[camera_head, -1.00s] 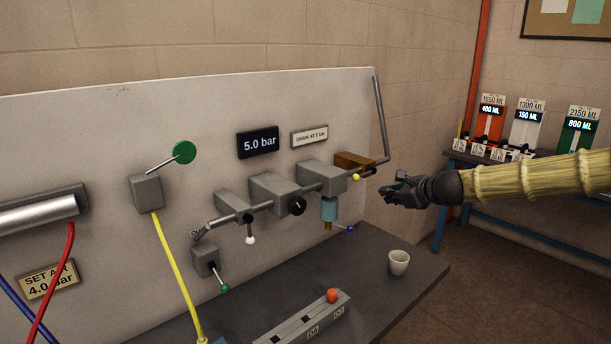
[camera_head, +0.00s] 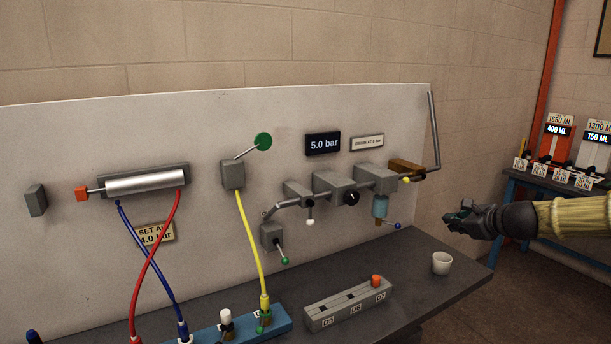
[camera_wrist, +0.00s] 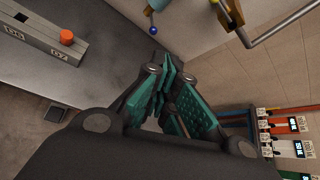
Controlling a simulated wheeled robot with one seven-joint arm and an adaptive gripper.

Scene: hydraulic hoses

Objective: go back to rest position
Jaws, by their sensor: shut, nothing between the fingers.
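My gripper (camera_head: 462,219) is at the right in the head view, at the end of my straw-coloured arm sleeve. It is in the air to the right of the panel, near the right end of the dark bench. In the wrist view its green-padded fingers (camera_wrist: 165,95) are closed together with nothing between them. It touches no object that I can see.
The grey panel (camera_head: 100,250) carries valves, hoses and a 5.0 bar display (camera_head: 323,143). A white cup (camera_head: 441,263) and a grey block (camera_head: 348,304) with an orange knob stand on the bench (camera_head: 470,272). A blue table (camera_head: 517,190) with dispensers stands behind at right.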

